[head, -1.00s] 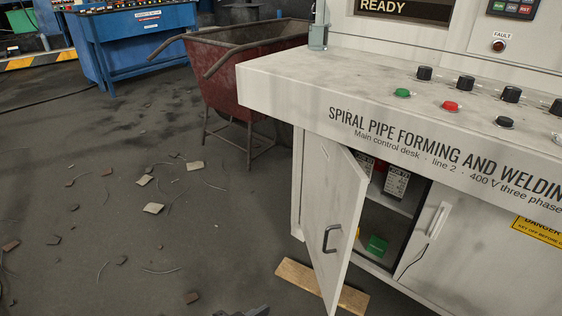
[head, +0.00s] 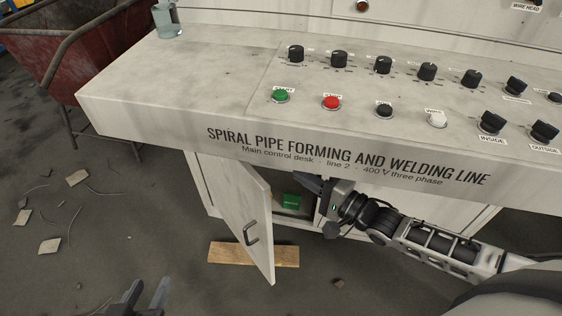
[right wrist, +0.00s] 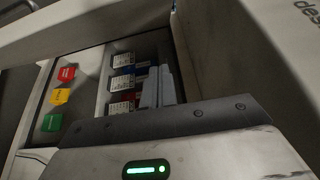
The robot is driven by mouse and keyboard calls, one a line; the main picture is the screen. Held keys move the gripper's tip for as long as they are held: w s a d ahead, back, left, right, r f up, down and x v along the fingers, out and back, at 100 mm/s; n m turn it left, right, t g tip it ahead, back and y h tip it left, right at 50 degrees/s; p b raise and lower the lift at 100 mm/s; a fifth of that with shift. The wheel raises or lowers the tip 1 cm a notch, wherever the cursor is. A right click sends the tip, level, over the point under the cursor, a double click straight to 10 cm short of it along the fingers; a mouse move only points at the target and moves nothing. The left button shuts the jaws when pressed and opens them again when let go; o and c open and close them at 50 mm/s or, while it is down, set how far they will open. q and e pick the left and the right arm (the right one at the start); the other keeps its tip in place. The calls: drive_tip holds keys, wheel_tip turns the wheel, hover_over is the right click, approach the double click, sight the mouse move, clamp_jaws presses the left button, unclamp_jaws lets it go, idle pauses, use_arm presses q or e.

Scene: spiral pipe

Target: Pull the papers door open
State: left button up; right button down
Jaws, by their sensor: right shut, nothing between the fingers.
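A white cabinet door (head: 232,210) under the control desk stands swung open. Its dark bar handle (head: 251,233) faces outward. My right gripper (head: 301,182) is shut and empty at the cabinet opening, just right of this door, under the desk edge. In the right wrist view its closed grey fingers (right wrist: 158,87) point into the cabinet, beside labelled boxes (right wrist: 122,83) on a shelf. My right arm hides most of the front to the right, including any second door's handle. My left gripper (head: 143,291) is open and empty at the lower left, away from the door. I cannot tell which door is named papers.
A green block (head: 291,201) lies inside; red (right wrist: 67,73) and yellow (right wrist: 61,96) blocks show in the wrist view. The desk (head: 190,70) overhangs the cabinet. A plank (head: 235,254) lies below the door. A red cart (head: 85,45) and scattered debris are left.

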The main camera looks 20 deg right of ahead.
drive_tip(key=w+a, duration=0.6)
drive_tip(key=a, duration=0.2)
drive_tip(key=shift+w+a+b, duration=0.15)
drive_tip(key=shift+a+b, duration=0.15)
drive_tip(key=shift+b, duration=0.15)
